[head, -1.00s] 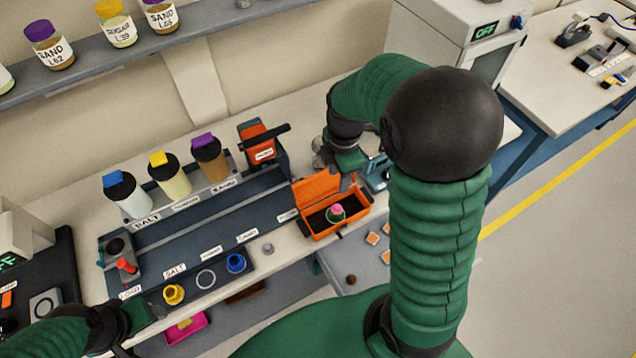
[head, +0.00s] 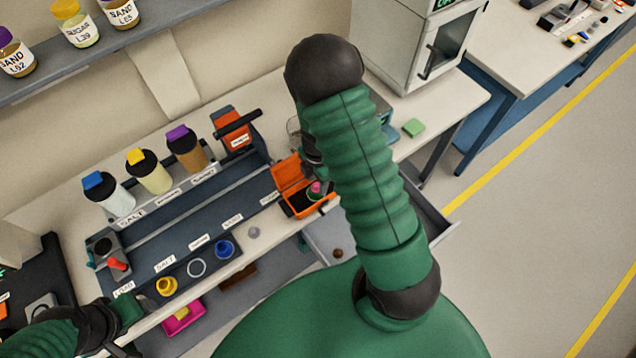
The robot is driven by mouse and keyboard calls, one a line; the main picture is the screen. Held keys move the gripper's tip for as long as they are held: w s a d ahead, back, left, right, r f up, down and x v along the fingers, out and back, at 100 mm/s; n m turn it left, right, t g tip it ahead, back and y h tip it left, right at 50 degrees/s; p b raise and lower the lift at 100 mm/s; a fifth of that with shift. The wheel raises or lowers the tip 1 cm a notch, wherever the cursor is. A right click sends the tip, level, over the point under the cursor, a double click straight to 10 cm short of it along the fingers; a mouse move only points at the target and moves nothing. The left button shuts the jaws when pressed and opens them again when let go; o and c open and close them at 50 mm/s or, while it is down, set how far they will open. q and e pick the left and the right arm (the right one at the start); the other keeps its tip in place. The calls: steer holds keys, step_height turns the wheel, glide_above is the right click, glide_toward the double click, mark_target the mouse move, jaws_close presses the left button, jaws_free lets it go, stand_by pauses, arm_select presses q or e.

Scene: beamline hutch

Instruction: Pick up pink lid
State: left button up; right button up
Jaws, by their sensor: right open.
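The pink lid (head: 316,187) is a small pink round top on a dark green piece inside the open orange case (head: 298,210) on the bench. My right gripper (head: 314,166) is open, just above and behind the pink lid, and largely hidden by the arm. I cannot tell whether it touches the lid. My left gripper (head: 150,309) is at the lower left by the bench's front edge; its fingers are too small to read.
A dark rack holds several bottles (head: 154,174). A pink tray (head: 184,318) sits below the bench edge. An open drawer (head: 326,238) is right of the case.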

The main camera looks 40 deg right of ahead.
steer(key=shift+a+f, duration=0.1)
steer(key=shift+f, duration=0.25)
steer(key=shift+w+a, duration=0.1)
steer(key=shift+w, duration=0.05)
steer(key=shift+a, duration=0.15)
steer(key=shift+c, duration=1)
steer(key=shift+r, duration=0.1)
steer(key=c, duration=0.5)
jaws_close()
arm_select(q)
steer(key=shift+a+f, duration=0.1)
steer(key=shift+a, duration=0.15)
